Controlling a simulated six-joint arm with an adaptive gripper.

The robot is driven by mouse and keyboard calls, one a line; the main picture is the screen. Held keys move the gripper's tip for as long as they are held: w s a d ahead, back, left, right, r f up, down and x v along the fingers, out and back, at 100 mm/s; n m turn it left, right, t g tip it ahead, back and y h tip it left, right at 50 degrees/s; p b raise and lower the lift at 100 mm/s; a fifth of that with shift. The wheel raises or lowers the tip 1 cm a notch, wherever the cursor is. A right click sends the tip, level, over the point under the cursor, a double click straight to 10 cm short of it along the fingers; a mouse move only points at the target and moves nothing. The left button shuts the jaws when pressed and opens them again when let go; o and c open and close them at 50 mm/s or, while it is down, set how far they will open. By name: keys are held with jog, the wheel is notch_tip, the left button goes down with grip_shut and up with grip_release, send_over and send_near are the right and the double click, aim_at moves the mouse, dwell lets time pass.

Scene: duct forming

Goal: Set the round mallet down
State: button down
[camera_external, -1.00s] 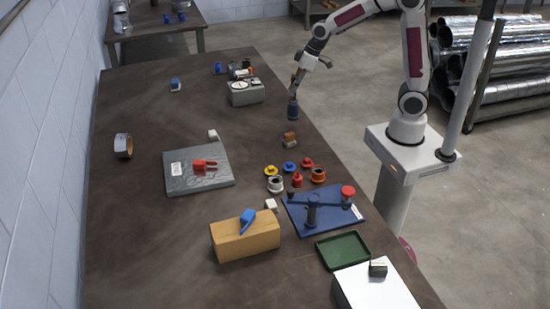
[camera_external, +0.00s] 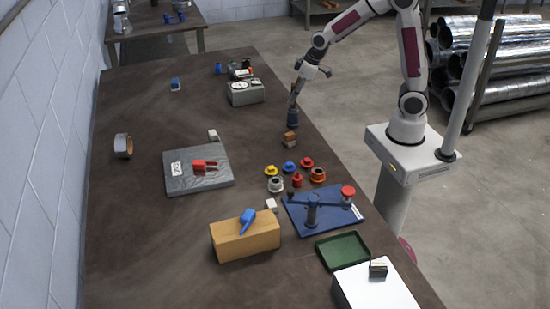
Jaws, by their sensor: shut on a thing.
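My gripper is shut on the mallet's upper part, which my fingers partly hide. The head is at or just above the table top; I cannot tell whether it touches.
A grey gauge box (camera_external: 245,92) stands to the left of the mallet. A grey plate with a red tool (camera_external: 199,182), several coloured cups (camera_external: 290,167), a blue fixture (camera_external: 325,210) and a green tray (camera_external: 343,251) lie nearer the camera. The table's middle is mostly clear.

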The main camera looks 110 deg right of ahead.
jog(key=shift+f, duration=0.1)
jog(key=c, duration=1.8)
grip_release()
jog(key=shift+v, duration=6.15)
jog(key=shift+w, duration=0.1)
jog(key=shift+s+a+r+n+t+y, duration=0.25)
jog(key=shift+s+a+n, duration=0.5)
jog(key=shift+s+a, duration=2.35)
jog(key=shift+s+a+r+n+t+y, duration=0.2)
jog(key=shift+s+a+n, duration=0.8)
jog(key=shift+a, duration=3.95)
jog(key=shift+s+a+n+t+y, duration=0.25)
jog(key=shift+s+a+n+y, duration=0.2)
jog(key=shift+s+a, duration=2.75)
